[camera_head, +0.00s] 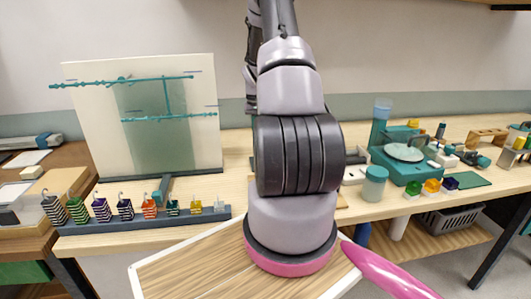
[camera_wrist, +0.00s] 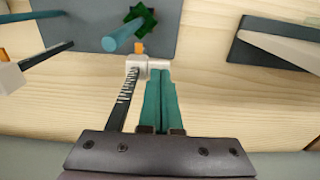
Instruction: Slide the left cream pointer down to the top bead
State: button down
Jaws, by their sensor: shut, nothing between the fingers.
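In the wrist view, my gripper (camera_wrist: 160,76) is shut and empty, its two teal fingers side by side. A cream block (camera_wrist: 146,65) with a small orange tip sits right at the fingertips, beside a black bar with white scale marks (camera_wrist: 124,98); I cannot tell whether the fingers touch it. A second cream block (camera_wrist: 9,77) is cut off at the left edge. I cannot tell which of them is the left cream pointer. A teal rod (camera_wrist: 126,33) stands beyond, with a dark green piece (camera_wrist: 145,14) near it. No bead is clearly recognisable. In the head view, my arm hides the gripper and pointers.
In the head view, a cream panel (camera_head: 85,100) with teal rods stands at left behind a row of hanging striped weights (camera_head: 101,209). Right on the wooden bench are a teal device (camera_head: 404,152), a teal jar (camera_head: 375,182) and small coloured pieces.

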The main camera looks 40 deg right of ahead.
jog(key=shift+s+a+f, duration=0.15)
jog(key=shift+s+f, duration=0.1)
jog(key=shift+f, duration=0.4)
jog(key=shift+s+a+f, duration=0.2)
jog(key=shift+f, duration=0.45)
jog(key=shift+s+a+f, duration=0.15)
jog(key=shift+s+f, duration=0.1)
jog(key=shift+f, duration=0.4)
dwell(2.4)
jog(key=shift+r, duration=0.1)
jog(key=shift+w+d+r, duration=0.1)
jog(key=shift+w+r, duration=0.1)
jog(key=shift+r, duration=0.4)
jog(key=shift+w+d+r, duration=0.1)
jog(key=shift+w+r, duration=0.1)
jog(key=shift+r, duration=0.4)
jog(key=shift+w+d+r, duration=0.1)
jog(key=shift+w+r, duration=0.1)
jog(key=shift+r, duration=0.4)
jog(key=shift+d+r, duration=0.15)
jog(key=shift+r, duration=2.1)
